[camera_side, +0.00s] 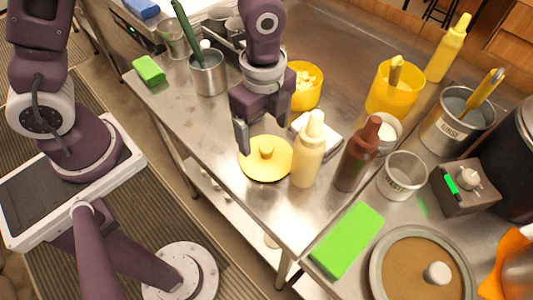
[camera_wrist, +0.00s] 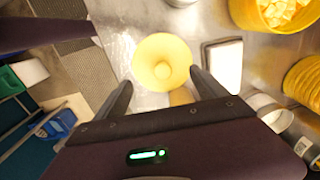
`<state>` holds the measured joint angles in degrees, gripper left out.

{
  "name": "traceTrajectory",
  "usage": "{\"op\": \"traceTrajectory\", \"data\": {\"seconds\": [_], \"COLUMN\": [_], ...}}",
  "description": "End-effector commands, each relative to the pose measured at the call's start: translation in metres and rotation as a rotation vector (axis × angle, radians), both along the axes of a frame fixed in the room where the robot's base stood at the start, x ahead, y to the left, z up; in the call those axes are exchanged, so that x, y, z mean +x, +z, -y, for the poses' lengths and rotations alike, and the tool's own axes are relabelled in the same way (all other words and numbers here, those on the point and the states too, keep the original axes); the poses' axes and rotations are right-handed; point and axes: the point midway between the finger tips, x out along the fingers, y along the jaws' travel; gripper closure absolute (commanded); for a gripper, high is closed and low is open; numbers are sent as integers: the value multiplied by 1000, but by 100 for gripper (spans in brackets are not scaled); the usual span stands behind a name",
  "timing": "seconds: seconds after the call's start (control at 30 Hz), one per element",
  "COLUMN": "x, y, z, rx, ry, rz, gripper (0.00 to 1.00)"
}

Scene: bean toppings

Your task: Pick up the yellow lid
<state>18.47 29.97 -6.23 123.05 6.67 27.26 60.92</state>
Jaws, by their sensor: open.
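The yellow lid (camera_side: 258,170) is a round disc with a small raised knob. It lies flat on the steel table near the front edge in the side view. In the wrist view the lid (camera_wrist: 150,50) is just beyond the fingertips, with its knob near the middle. My gripper (camera_side: 262,130) is open and empty, pointing down above the lid's far side. In the wrist view my gripper (camera_wrist: 161,78) has its two fingers spread apart, with the lid's near part between their tips. I see no contact with the lid.
A cream bottle (camera_side: 308,160) stands close to the lid's right, with a brown bottle (camera_side: 357,160) beyond it. A white pad (camera_side: 328,138) lies behind. A yellow bowl (camera_side: 306,97) with yellow chunks stands behind my gripper. A metal pot (camera_side: 209,78) is at left.

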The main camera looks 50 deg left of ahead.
Motion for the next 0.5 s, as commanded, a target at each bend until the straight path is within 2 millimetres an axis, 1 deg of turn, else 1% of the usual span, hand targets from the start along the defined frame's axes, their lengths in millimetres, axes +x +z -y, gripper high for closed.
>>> {"op": "traceTrajectory", "data": {"seconds": [0.3, 0.4, 0.5], "x": [4, 4, 4], "y": [-54, -61, -61], "z": [3, 3, 3], "rx": [3, 2, 1], "ry": [5, 6, 6], "rz": [-3, -1, 1], "gripper": [18, 18, 18]}}
